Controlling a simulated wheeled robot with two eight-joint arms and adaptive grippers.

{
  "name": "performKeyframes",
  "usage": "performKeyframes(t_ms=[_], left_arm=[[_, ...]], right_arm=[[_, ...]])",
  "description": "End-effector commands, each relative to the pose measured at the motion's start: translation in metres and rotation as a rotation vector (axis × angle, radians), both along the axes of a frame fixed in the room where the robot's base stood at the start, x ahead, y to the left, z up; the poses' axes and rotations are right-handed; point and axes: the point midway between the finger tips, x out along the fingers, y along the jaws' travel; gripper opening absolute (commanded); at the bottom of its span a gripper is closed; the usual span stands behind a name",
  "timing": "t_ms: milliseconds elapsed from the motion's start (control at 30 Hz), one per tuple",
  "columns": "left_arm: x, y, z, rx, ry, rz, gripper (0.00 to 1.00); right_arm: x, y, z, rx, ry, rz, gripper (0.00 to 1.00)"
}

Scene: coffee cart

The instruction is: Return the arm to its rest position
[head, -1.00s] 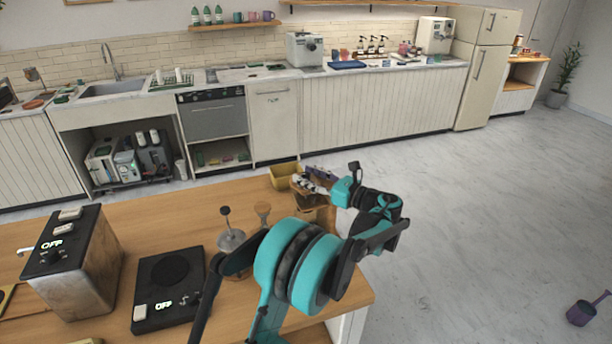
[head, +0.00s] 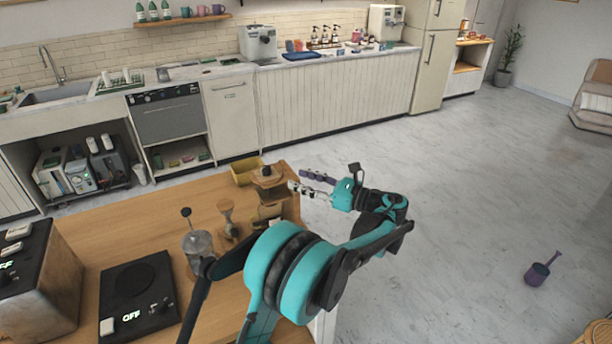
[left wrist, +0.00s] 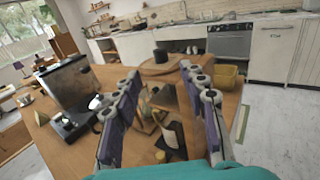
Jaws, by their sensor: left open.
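My left arm is teal and black and reaches across the right end of the wooden cart top (head: 170,212) in the head view. Its gripper (head: 310,183) is open and empty, with the fingers spread just right of a wooden grinder (head: 268,190) at the cart's far corner. In the left wrist view the two purple-and-grey fingers (left wrist: 160,75) stand wide apart, with the cart top and small tools seen between them. My right gripper does not show.
A yellow bin (head: 246,171) stands at the cart's far edge. A glass press (head: 198,244), a black hot plate (head: 138,295) and a boxy machine (head: 40,285) stand left of my arm. Open floor lies to the right, with a purple pot (head: 537,273) on it.

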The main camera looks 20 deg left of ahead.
Motion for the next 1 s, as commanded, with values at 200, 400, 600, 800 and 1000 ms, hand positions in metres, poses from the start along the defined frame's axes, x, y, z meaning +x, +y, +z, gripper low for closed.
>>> performKeyframes(t_ms=[200,400,600,800,1000], left_arm=[[-0.002,0.002,0.001,-0.011,-0.008,-0.003,0.43],[-0.024,0.021,0.0,-0.184,-0.13,-0.039,0.43],[-0.077,0.034,-0.018,-0.543,-0.409,-0.036,0.43],[-0.145,0.015,-0.051,-0.947,-0.755,0.088,0.43],[-0.212,-0.028,-0.085,-1.331,-1.123,0.348,0.43]], right_arm=[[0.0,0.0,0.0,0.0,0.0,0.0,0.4],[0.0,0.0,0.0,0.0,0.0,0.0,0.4],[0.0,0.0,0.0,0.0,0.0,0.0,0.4],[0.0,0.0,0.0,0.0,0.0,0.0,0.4],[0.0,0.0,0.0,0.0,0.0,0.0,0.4]])
